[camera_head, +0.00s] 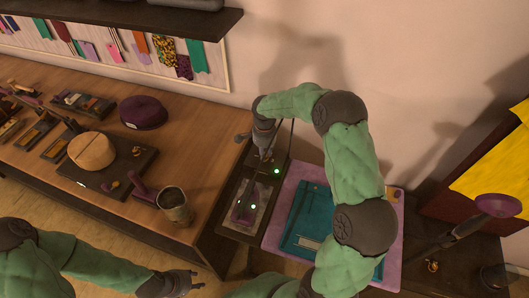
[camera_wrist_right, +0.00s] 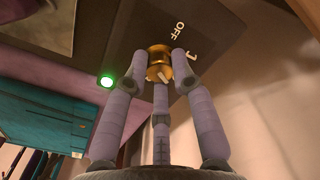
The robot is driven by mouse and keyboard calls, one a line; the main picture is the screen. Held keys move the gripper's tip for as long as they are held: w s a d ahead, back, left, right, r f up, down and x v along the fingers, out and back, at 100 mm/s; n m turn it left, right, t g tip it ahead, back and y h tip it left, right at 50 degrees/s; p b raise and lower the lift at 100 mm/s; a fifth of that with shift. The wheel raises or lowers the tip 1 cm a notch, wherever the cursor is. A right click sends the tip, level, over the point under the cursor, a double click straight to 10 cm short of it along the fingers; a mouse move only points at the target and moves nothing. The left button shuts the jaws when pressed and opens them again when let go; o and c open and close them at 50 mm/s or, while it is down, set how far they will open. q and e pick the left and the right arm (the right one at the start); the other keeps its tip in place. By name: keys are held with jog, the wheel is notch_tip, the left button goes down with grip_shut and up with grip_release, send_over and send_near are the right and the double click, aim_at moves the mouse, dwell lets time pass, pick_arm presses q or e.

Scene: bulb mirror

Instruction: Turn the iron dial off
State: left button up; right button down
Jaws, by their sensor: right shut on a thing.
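The iron dial is a small brass knob (camera_wrist_right: 159,62) on a dark panel (camera_wrist_right: 112,25) in the right wrist view. White "OFF" and "1" marks are printed beside it, and a green light (camera_wrist_right: 107,81) glows to its left. My right gripper (camera_wrist_right: 161,68) is shut on the dial, with its fingers around the knob. The dial's setting is hard to tell. In the head view my right gripper (camera_head: 265,152) reaches down to the panel. A purple iron (camera_head: 243,206) rests on a dark stand in front of it. My left gripper (camera_head: 197,279) is open and empty at the lower left.
A pink-and-teal pressing surface (camera_head: 300,232) lies beside the iron, partly behind my right arm. The wooden table (camera_head: 185,95) holds a tan hat block (camera_head: 92,150), a purple hat (camera_head: 143,112) and a cup (camera_head: 174,205). Yellow cloth (camera_head: 490,170) lies at the right.

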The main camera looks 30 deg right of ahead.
jog(key=shift+n, duration=0.3)
jog(key=n+p, duration=0.1)
jog(key=n, duration=0.5)
jog(key=shift+n, duration=0.3)
jog(key=n, duration=0.3)
jog(key=shift+n+p, duration=0.3)
jog(key=shift+p, duration=0.1)
jog(key=n, duration=0.3)
jog(key=shift+n+p, duration=0.4)
jog(key=n+p, duration=0.1)
jog(key=n, duration=0.3)
jog(key=n+p, duration=0.1)
jog(key=n, duration=0.4)
